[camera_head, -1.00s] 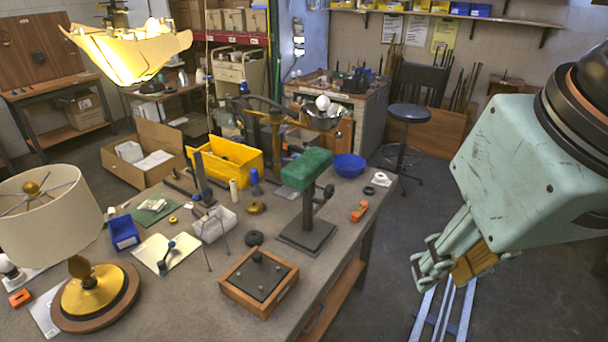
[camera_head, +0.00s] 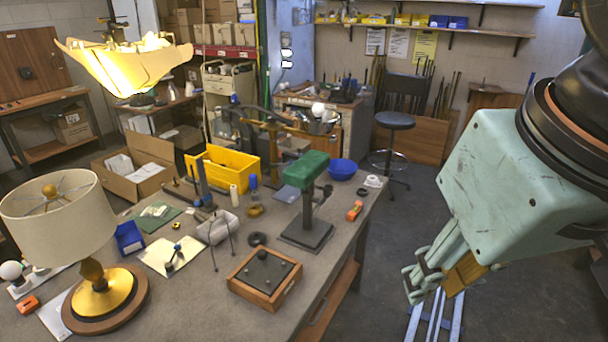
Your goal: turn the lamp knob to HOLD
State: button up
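A table lamp with a cream shade (camera_head: 58,222) and a round brass-and-wood base (camera_head: 104,298) stands at the left front of the workbench. No knob marked HOLD can be made out at this size. A wooden box with a dark top (camera_head: 264,278) bears a few small knobs, and a cream plate (camera_head: 160,258) carries a small blue-tipped lever (camera_head: 177,248). My gripper (camera_head: 412,286) hangs at the right, beyond the bench's right edge and well apart from the lamp, box and plate. Its fingers point down-left, and their opening is unclear.
On the bench (camera_head: 200,312) stand a green-topped stand (camera_head: 306,168), a yellow bin (camera_head: 222,170), a blue bowl (camera_head: 342,170) and a blue bin (camera_head: 129,237). A lit shade (camera_head: 125,68) hangs at upper left. A stool (camera_head: 394,121) stands behind; floor right of the bench is mostly open.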

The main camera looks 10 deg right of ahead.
jog(key=shift+o, duration=0.2)
jog(key=o, duration=0.5)
jog(key=w+a+f+m+g+y+b, duration=0.2)
jog(key=w+a+f+m+g+y, duration=0.3)
jog(key=w+a, duration=0.45)
jog(key=w+f+m+t+y, duration=0.1)
jog(key=w+f+m+y, duration=0.15)
jog(key=w, duration=0.45)
jog(key=w+f+m+y, duration=0.15)
jog(key=w+y, duration=0.25)
jog(key=w, duration=0.4)
jog(key=w+d+f+m+t+y+b, duration=0.1)
jog(key=w+d+f+m+t, duration=0.3)
jog(key=w+d+f, duration=0.3)
jog(key=w+d+f+m+t+y+b, duration=0.1)
jog(key=w+d+f+m+t, duration=0.3)
jog(key=w+d, duration=0.9)
jog(key=w+f+t, duration=0.3)
jog(key=w+f, duration=0.1)
jog(key=shift+w+f+m+y+b, duration=0.2)
jog(key=shift+w+m+y+b, duration=0.1)
jog(key=shift+m+y, duration=0.1)
jog(key=shift+w+a, duration=0.1)
